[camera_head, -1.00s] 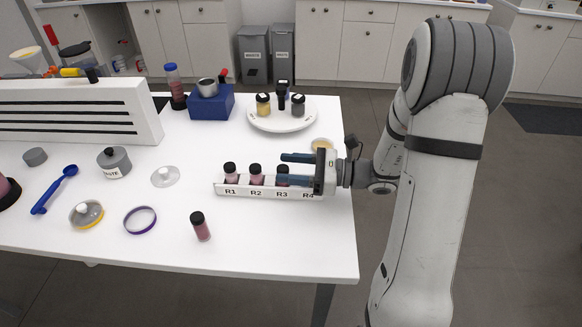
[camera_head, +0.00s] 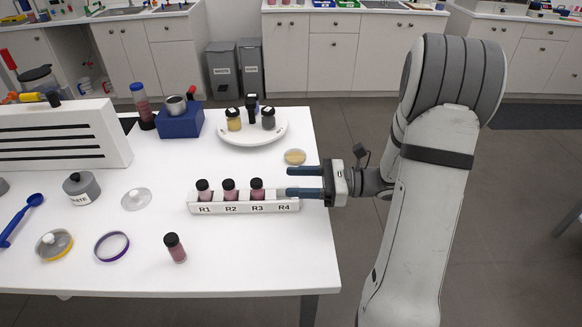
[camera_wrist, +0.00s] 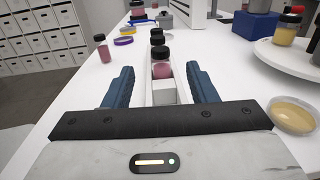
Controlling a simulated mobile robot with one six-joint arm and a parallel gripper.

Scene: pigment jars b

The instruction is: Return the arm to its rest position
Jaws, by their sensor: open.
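My gripper (camera_head: 305,181) is open with nothing between its blue fingers, at the right end of the white rack near the table's right edge. The rack (camera_head: 243,208) is labelled R1 to R4. Jars with black lids stand in R1 (camera_head: 204,190), R2 (camera_head: 230,190) and R3 (camera_head: 257,189); no jar shows at R4. In the wrist view the open fingers (camera_wrist: 162,88) point along the rack, with the nearest jar (camera_wrist: 162,66) beyond the tips. My arm reaches in from the right.
A loose jar (camera_head: 175,248) stands upright in front of the rack. A white plate (camera_head: 252,135) with several jars and a blue block (camera_head: 181,124) stand behind. A small dish (camera_head: 295,157) of yellowish powder lies near the fingers. Open floor (camera_head: 520,220) is right of the table.

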